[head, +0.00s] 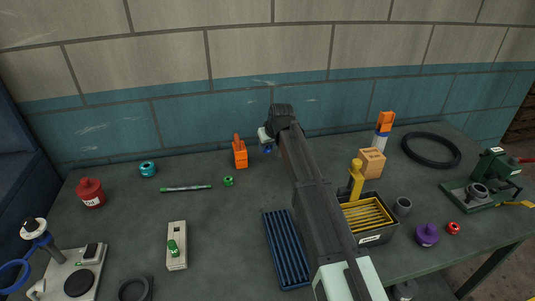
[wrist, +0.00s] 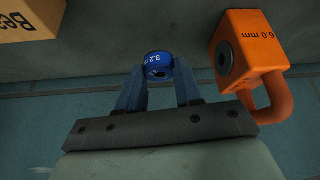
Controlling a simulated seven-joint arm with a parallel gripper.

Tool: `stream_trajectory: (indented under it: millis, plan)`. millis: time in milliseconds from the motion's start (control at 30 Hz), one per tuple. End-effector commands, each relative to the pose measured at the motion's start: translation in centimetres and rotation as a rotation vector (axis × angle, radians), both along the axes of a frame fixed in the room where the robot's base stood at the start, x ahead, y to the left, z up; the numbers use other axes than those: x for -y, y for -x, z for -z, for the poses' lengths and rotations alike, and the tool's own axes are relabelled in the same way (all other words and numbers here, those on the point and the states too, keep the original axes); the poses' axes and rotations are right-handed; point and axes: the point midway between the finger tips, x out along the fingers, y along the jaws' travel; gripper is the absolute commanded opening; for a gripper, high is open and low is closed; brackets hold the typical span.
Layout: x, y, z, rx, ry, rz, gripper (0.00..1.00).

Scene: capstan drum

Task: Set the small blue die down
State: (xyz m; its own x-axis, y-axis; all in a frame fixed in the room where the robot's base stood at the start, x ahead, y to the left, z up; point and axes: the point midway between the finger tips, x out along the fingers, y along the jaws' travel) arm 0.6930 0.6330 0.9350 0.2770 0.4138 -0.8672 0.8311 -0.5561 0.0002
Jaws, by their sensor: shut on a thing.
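The small blue die (wrist: 158,66) is a round blue piece marked "3.2" with a dark hole. My gripper (wrist: 160,78) is shut on it, one finger on each side, in the wrist view. In the head view the die (head: 267,149) shows as a small blue spot below my gripper (head: 266,144), near the back of the table. My arm hides part of the gripper there. I cannot tell whether the die touches the table.
An orange die block (head: 240,155) with a handle, marked "6.0 mm" (wrist: 248,45), stands just beside the gripper. A small green die (head: 228,181) lies nearer. The tiled wall (head: 180,122) is close behind. A blue ribbed tray (head: 285,250) and a box of yellow rods (head: 388,223) stand in front.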

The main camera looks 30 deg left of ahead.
Motion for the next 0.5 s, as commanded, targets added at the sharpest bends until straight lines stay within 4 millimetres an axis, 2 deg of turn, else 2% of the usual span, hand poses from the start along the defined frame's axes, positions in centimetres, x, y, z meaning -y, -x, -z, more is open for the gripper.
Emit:
stream_trajectory:
  millis: [300, 500]
  plan:
    - [0.0, 0.0, 3.2, 0.000, 0.000, 0.000, 0.01]
    - [0.0, 0.0, 3.7, 0.001, -0.002, 0.000, 0.01]
